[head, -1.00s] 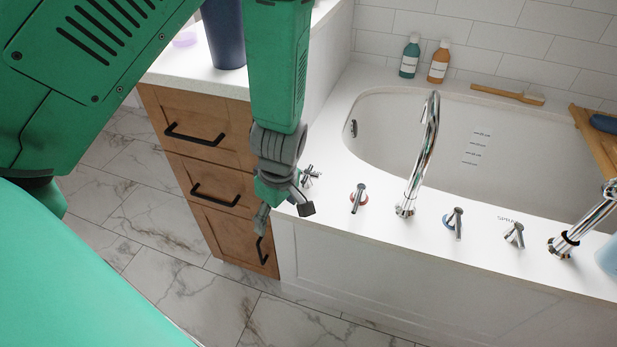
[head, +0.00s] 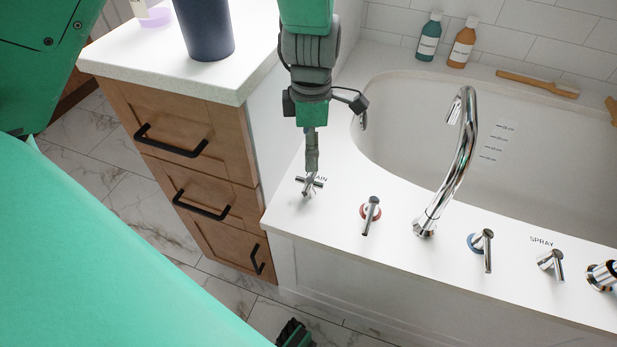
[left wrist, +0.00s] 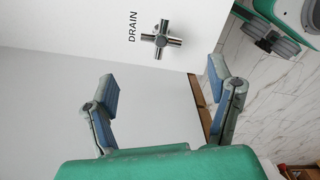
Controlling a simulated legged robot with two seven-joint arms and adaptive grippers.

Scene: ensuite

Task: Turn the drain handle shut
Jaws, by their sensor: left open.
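The drain handle (head: 309,184) is a small chrome cross on the white tub deck, at the left end of the row of taps. It also shows in the left wrist view (left wrist: 162,40), beside the printed word DRAIN. My left gripper (head: 318,135) hangs over the deck just behind and above the handle in the head view. In the left wrist view its two fingers (left wrist: 164,85) are spread and empty. The handle lies ahead of the gap between them, apart from both fingertips. My right gripper is not seen.
A red-ringed tap (head: 371,213) and the tall chrome spout (head: 460,160) stand to the right of the handle. A wooden drawer cabinet (head: 170,125) with a dark blue cup (head: 205,30) on top is at left. Two bottles (head: 429,38) stand behind the tub.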

